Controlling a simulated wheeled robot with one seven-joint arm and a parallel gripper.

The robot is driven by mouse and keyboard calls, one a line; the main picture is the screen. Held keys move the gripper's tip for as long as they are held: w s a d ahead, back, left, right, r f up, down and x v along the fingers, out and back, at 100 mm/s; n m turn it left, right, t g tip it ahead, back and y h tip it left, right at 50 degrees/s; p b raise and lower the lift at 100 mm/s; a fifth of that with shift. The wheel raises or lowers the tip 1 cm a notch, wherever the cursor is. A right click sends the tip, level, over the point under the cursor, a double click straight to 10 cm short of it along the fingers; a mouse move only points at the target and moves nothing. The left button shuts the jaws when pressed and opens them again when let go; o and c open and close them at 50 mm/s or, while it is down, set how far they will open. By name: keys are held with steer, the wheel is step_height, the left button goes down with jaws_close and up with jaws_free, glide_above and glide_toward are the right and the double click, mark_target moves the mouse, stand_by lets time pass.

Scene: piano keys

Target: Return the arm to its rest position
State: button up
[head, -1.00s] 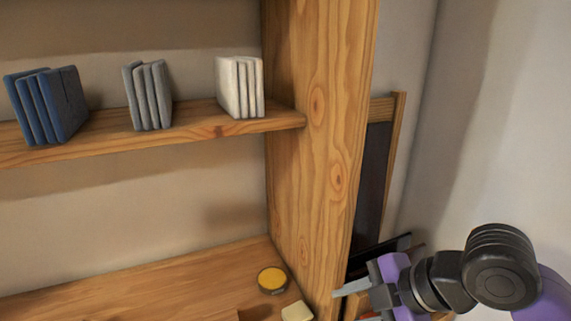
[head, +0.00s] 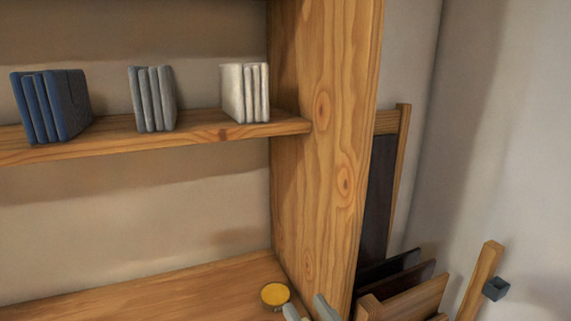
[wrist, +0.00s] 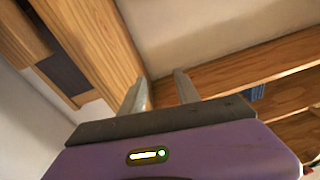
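My gripper (wrist: 162,80) shows in the wrist view with its two grey fingers apart and nothing between them. In the head view only the grey fingertips of my gripper (head: 307,307) show at the bottom edge, near the foot of the wooden upright. The rest of my arm is out of the head view. The fingertips are close to a yellow-topped round tin (head: 275,295) on the lower board. Whether they touch it or the board cannot be told.
A wooden upright (head: 322,130) stands beside the fingertips. Blue (head: 50,105), grey (head: 152,98) and white (head: 245,92) books stand on the upper shelf (head: 190,138). Wooden and dark panels (head: 405,295) lean at right. The lower board (head: 150,295) is clear at left.

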steer(key=s+d+f+m+g+h+b, duration=0.1)
steer(key=s+d+f+m+h, duration=0.25)
steer(key=s+f, duration=0.4)
steer(key=s+d+f+m+h+b, duration=0.1)
steer(key=s+d+f+m+h, duration=0.25)
steer(key=s+f, duration=0.4)
steer(key=s+d+f+n+g, duration=0.1)
steer(key=s+d, duration=0.3)
steer(key=s, duration=0.5)
steer(key=s+d+f+n+h+b, duration=0.1)
steer(key=s+d+f+n, duration=0.1)
steer(key=s+d, duration=0.3)
steer(key=s, duration=0.4)
steer(key=shift+f+g, duration=0.35)
steer(key=shift+g, duration=0.05)
